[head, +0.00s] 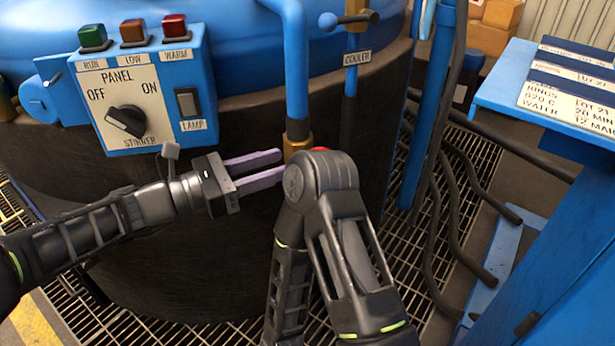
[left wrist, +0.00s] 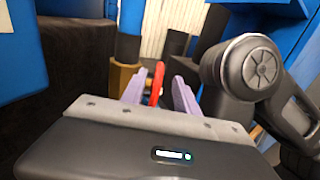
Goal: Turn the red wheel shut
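The red wheel (head: 320,149) is almost wholly hidden behind my right arm in the head view; only a sliver of red shows beside the brass valve body (head: 297,144) on the blue pipe. In the left wrist view the red wheel (left wrist: 157,84) shows edge-on, as a narrow upright strip between the two purple fingers. My left gripper (head: 281,164) is open, its fingers parallel and pointing right toward the valve. Whether a finger touches the wheel I cannot tell. My right gripper is out of view; only the bent right arm shows.
A control panel (head: 127,100) with knob, switch and coloured buttons is above my left gripper. The dark furnace wall (head: 190,270) is just behind it. A cooler valve (head: 348,19) is higher up. Hoses (head: 455,220) hang at right, near a blue stand (head: 545,240).

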